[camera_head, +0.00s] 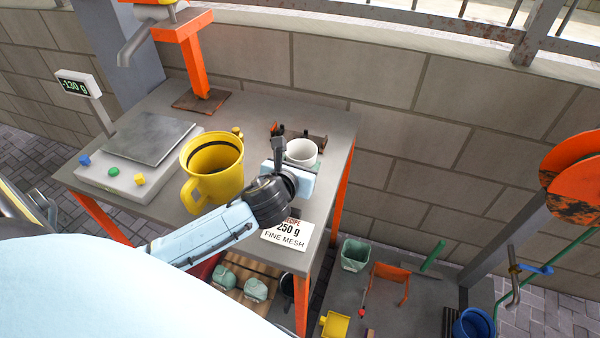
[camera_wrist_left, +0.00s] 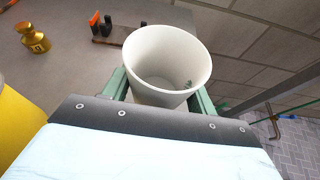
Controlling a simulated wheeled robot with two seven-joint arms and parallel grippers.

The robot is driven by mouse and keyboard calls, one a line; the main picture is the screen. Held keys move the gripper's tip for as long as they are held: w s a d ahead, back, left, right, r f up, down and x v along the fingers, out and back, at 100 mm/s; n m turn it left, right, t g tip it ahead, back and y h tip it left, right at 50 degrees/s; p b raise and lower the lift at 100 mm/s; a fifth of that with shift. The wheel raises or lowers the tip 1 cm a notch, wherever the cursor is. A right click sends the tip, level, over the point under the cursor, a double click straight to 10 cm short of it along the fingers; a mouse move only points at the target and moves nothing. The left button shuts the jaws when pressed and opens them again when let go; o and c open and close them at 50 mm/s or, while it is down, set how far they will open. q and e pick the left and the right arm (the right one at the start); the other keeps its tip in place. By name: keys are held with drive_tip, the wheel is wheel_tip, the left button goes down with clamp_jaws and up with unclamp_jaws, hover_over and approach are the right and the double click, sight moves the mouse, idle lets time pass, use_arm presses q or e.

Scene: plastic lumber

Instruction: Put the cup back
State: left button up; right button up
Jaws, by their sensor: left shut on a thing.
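The white cup (camera_head: 301,152) is near the table's right back part in the head view. It is upright, mouth up, and also shows in the wrist view (camera_wrist_left: 165,60), with a few green bits inside. My left gripper (camera_head: 297,165) is shut on the cup; its green fingers are at the cup's two sides in the wrist view (camera_wrist_left: 160,98). The cup's lower part is hidden, so I cannot tell whether it touches the table. A small rusty stand with dark posts and an orange tip (camera_head: 318,138) is just behind the cup. My right gripper is not in view.
A yellow pitcher (camera_head: 222,172) stands left of my gripper, and a brass weight (camera_head: 238,132) is behind it. A scale (camera_head: 150,138) with display reading "-130 g" (camera_head: 76,86) is further left. A recipe card (camera_head: 287,234) lies at the front right. A wall closes the back.

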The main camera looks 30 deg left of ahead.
use_arm(q)
wheel_tip(320, 180, down, 3)
drive_tip(key=shift+r+b, duration=0.2)
drive_tip(key=shift+b, duration=0.15)
drive_tip(key=shift+r, duration=0.1)
drive_tip(key=o, duration=1)
drive_tip(key=shift+s+d+r, duration=0.1)
drive_tip(key=shift+s, duration=0.2)
drive_tip(key=p+v, duration=0.2)
drive_tip(key=v, duration=0.9)
drive_tip(key=shift+s+d, duration=0.1)
drive_tip(key=shift+s, duration=0.1)
